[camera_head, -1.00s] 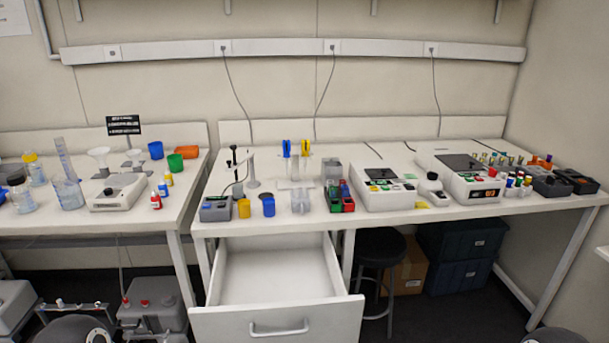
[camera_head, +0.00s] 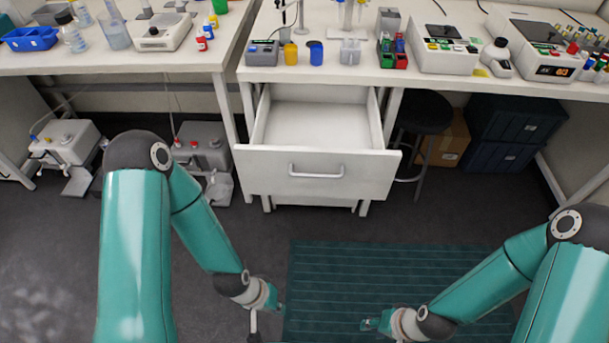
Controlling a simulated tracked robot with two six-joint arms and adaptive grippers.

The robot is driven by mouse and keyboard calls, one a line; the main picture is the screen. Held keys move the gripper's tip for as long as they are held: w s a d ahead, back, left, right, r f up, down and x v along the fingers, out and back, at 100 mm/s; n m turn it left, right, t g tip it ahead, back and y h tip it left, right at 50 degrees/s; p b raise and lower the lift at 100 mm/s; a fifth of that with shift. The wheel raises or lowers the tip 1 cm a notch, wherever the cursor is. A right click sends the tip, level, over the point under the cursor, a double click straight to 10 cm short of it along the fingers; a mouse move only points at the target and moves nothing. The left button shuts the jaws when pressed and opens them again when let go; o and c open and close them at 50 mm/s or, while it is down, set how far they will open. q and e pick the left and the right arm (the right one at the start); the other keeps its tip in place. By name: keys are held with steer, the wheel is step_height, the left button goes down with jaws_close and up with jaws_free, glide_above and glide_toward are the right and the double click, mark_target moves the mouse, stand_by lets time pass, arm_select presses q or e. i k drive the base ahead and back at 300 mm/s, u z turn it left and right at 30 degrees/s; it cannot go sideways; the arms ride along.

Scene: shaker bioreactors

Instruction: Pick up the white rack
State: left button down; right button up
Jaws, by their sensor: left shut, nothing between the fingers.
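A small whitish, partly see-through rack-like block (camera_head: 350,52) stands near the front edge of the middle bench, right of a blue cup. I cannot tell for sure that it is the white rack. My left gripper (camera_head: 279,308) is low over the floor, in front of the open drawer, shut and empty. My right gripper (camera_head: 370,323) is low over the green mat, far from the bench. Its fingers are too small to tell open from shut. Both grippers are well below and apart from the bench top.
A white drawer (camera_head: 318,165) stands open and empty under the bench. Yellow (camera_head: 290,54) and blue cups (camera_head: 316,53) are left of the block; a red-green rack (camera_head: 392,52) is right. A black stool (camera_head: 424,112) stands under the bench.

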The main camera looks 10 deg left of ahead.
mark_target(589, 75)
steer(key=z, duration=0.05)
steer(key=k, duration=0.5)
steer(key=z, duration=0.9)
steer(key=i, duration=0.3)
steer(key=z, duration=0.75)
steer(key=i, duration=2.3)
steer(key=u, duration=1.7)
